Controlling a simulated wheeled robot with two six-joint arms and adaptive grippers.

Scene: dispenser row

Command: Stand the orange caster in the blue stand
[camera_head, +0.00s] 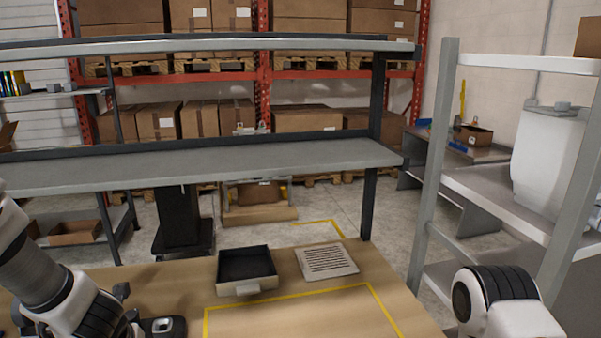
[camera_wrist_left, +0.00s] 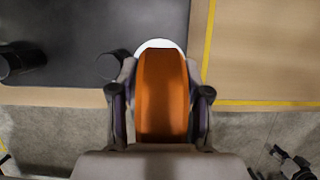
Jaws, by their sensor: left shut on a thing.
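The orange caster (camera_wrist_left: 162,95) is between the two fingers of my left gripper (camera_wrist_left: 160,105) in the left wrist view. The gripper is shut on it, with one finger against each side. A white rounded edge (camera_wrist_left: 160,43) shows at the caster's far end; I cannot tell whether it is part of the caster. In the head view my left arm comes in at the lower left, and the caster cannot be made out there. I cannot make out the blue stand in either view. My right gripper is out of view; only part of that arm shows at the lower right.
A dark mat (camera_wrist_left: 75,25) with dark round objects (camera_wrist_left: 110,65) lies near the table edge. A dark open tray (camera_head: 247,287) and a slotted pale plate (camera_head: 326,261) sit on the wooden table (camera_head: 290,315). Yellow tape marks a clear area. A grey shelf stands behind.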

